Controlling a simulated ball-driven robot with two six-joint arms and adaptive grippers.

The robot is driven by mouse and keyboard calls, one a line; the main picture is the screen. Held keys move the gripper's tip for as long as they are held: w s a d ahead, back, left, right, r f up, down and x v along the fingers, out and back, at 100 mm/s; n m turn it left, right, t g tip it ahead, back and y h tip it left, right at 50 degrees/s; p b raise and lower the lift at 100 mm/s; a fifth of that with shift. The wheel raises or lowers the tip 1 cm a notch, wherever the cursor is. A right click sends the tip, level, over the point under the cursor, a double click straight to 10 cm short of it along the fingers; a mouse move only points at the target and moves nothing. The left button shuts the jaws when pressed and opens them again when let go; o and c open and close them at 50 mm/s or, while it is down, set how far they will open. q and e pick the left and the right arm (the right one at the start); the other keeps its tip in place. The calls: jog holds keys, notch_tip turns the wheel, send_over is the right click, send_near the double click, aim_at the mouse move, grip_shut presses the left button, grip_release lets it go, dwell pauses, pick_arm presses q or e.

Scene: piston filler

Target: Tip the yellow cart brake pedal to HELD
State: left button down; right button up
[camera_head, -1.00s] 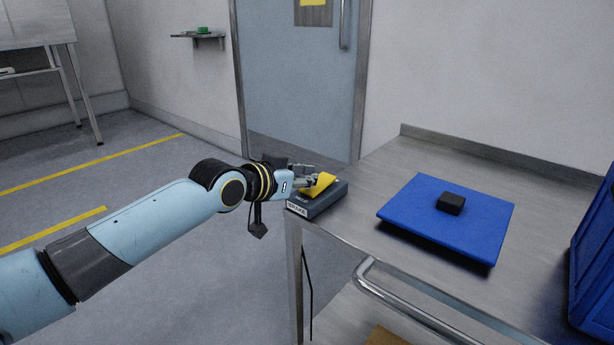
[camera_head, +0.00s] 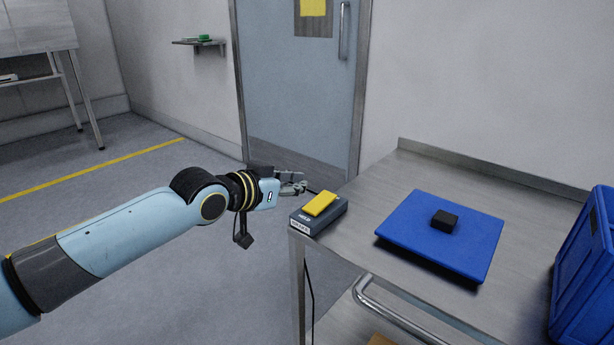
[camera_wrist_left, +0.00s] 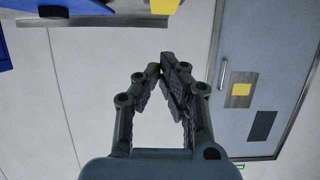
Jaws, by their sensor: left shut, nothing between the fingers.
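The yellow brake pedal (camera_head: 320,204) sits on a dark grey base (camera_head: 325,220) at the near left corner of the steel cart top. It looks nearly flat on the base; its exact tilt is hard to tell. The word HELD shows on the base beside its near end. The pedal also shows at the top edge of the left wrist view (camera_wrist_left: 164,6). My left gripper (camera_head: 303,187) is shut and empty, just behind and left of the pedal, apparently clear of it. Its fingertips meet in the left wrist view (camera_wrist_left: 166,64). My right gripper is not in view.
A blue mat (camera_head: 405,239) with a small black block (camera_head: 444,221) lies on the cart top (camera_head: 395,183). A blue crate (camera_head: 585,265) stands at the right. The cart has a handle rail (camera_head: 400,318) in front. A door (camera_head: 290,85) is behind; floor at left is open.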

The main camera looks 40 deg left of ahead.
pick_arm(q)
jog(key=s+p, duration=0.2)
jog(key=s, duration=0.4)
jog(key=shift+a+r, duration=0.2)
jog(key=shift+r, duration=0.15)
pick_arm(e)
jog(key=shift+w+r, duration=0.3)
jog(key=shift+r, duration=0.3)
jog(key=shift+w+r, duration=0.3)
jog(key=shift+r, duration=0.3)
